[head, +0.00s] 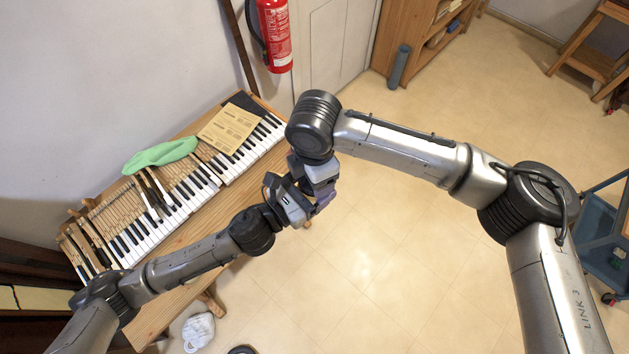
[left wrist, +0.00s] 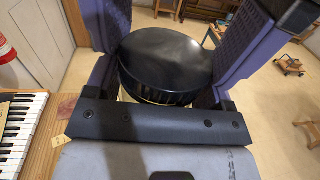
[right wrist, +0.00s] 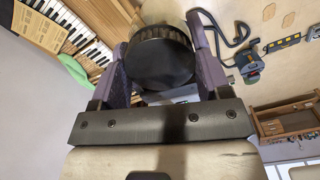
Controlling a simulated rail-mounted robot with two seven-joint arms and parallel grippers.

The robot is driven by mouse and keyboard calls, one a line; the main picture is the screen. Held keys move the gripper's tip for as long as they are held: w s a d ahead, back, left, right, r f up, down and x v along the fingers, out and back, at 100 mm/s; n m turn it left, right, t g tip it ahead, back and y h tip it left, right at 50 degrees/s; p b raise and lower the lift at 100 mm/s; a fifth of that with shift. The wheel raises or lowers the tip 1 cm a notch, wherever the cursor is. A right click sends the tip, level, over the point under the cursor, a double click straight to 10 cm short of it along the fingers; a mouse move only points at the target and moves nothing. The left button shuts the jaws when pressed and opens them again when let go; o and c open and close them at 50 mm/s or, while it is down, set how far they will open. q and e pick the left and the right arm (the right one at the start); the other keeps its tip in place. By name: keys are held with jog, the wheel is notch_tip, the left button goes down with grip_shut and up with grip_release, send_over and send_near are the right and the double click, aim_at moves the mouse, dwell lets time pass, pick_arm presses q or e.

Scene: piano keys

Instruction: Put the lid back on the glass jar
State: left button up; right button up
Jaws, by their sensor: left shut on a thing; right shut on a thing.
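My left gripper (head: 302,203) and right gripper (head: 320,182) meet close together in front of the piano keys, above open floor. In the right wrist view, the right gripper is shut on a black round lid (right wrist: 160,62) with a ribbed edge. In the head view, the grippers hide both things. I cannot tell whether lid and jar touch.
A wooden table (head: 175,300) with exposed piano keys (head: 150,235) stands at left. A green cloth (head: 160,153) and a paper sheet (head: 228,128) lie on the keys. A blue cart (head: 600,240) stands at right. The floor between is mostly clear.

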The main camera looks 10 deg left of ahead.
jog(key=m, duration=0.2)
jog(key=shift+m, duration=0.3)
jog(key=o, duration=1)
jog(key=shift+r, duration=0.1)
jog(key=shift+r, duration=2.2)
jog(key=shift+c, duration=0.3)
jog(key=r, duration=0.2)
jog(key=w+r, duration=0.1)
jog(key=shift+d+r+t, duration=0.1)
jog(key=shift+r+t, duration=0.3)
jog(key=n, duration=0.2)
jog(key=s+n, duration=0.1)
jog(key=n, duration=0.1)
jog(key=shift+f+g, duration=0.2)
jog(key=shift+g, duration=0.2)
jog(key=shift+n, duration=1.3)
